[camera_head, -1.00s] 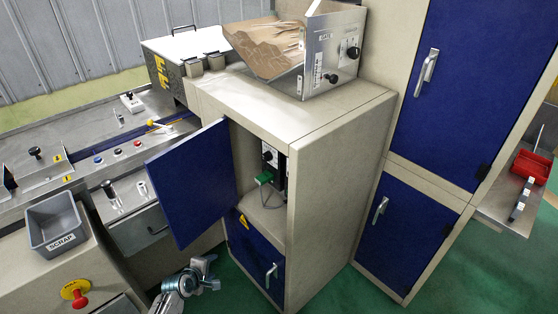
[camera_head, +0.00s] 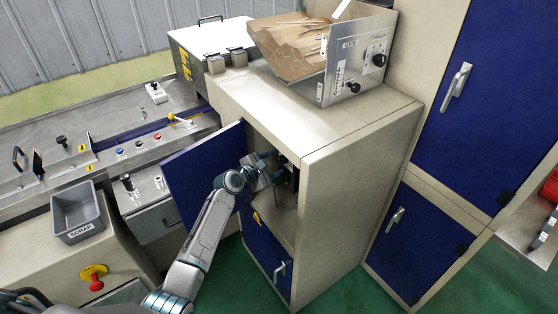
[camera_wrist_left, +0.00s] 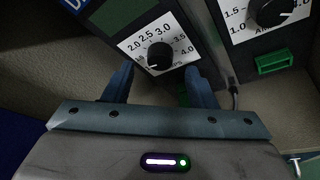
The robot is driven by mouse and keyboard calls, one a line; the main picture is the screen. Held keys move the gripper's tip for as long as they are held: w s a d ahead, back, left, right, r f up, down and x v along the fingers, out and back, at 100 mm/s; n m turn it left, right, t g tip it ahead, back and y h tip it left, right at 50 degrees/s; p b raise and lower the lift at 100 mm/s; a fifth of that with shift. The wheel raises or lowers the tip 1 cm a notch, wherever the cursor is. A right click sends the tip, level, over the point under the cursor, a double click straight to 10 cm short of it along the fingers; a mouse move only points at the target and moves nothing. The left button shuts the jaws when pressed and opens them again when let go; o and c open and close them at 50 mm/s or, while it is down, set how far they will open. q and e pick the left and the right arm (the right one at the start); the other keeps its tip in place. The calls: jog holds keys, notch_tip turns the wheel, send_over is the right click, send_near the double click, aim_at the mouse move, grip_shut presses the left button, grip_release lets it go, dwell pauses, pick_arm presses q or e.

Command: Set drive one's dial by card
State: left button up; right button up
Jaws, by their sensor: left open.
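My left gripper (camera_head: 268,176) reaches into the open upper compartment of the beige cabinet (camera_head: 340,175). In the left wrist view its two open fingers (camera_wrist_left: 160,82) stand either side of and just below a black dial (camera_wrist_left: 160,56). I cannot tell if they touch it. In the head view the arm mostly hides the drives. I cannot make out a setting card. My right gripper is out of view.
The blue door (camera_head: 200,170) stands open left of my forearm. The compartment's walls are close around the gripper. A cable (camera_wrist_left: 234,98) hangs right of the fingers. A hopper with brown sheets (camera_head: 295,50) stands on the cabinet; a grey scrap bin (camera_head: 78,212) is at left.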

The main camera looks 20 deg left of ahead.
aim_at(281, 160)
pick_arm(q)
jog(key=shift+x, duration=1.7)
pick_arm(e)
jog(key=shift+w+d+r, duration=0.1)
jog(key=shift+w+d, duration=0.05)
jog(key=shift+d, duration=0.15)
pick_arm(q)
jog(key=shift+c, duration=0.4)
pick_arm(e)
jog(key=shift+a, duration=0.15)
